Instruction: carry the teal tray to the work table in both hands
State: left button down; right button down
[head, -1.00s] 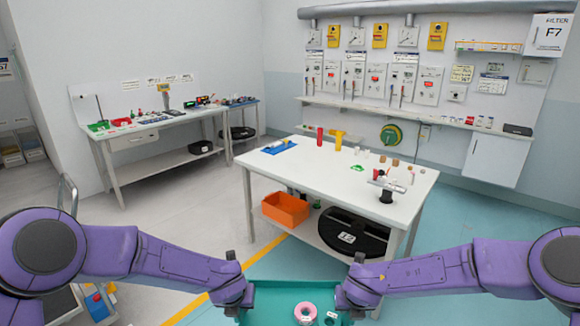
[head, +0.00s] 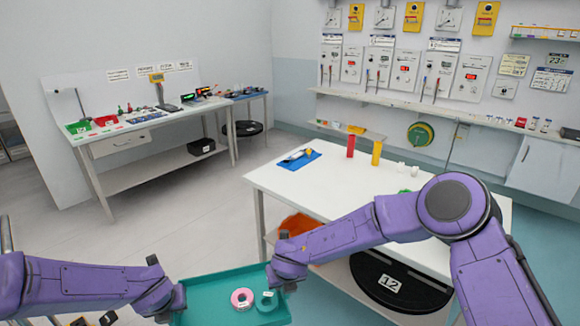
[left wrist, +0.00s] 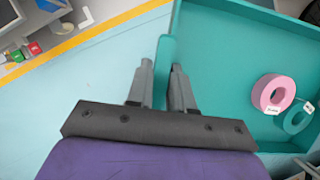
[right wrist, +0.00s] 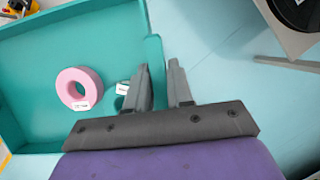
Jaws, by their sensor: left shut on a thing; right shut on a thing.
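The teal tray (head: 215,312) is held low in front of me, at the bottom of the head view. A pink ring (head: 242,298) and a teal ring (head: 267,301) with white labels lie in it, close together. My left gripper (left wrist: 163,68) is shut on one side wall of the tray. My right gripper (right wrist: 161,66) is shut on the opposite wall, and its finger partly hides the teal ring in the right wrist view. The white table (head: 290,178) stands ahead to the right, its right part hidden behind my right arm.
On the table are a blue mat (head: 299,156), a red cylinder (head: 351,147) and a yellow cylinder (head: 377,153). An orange bin (head: 300,224) and a black reel (head: 395,285) sit underneath. A bench (head: 150,118) stands at the back left. Floor between is clear.

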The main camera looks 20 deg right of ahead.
aim_at(369, 186)
jog(key=z, duration=0.2)
jog(key=i, duration=1.6)
jog(key=z, duration=0.95)
jog(key=i, duration=1.2)
jog(key=z, duration=0.75)
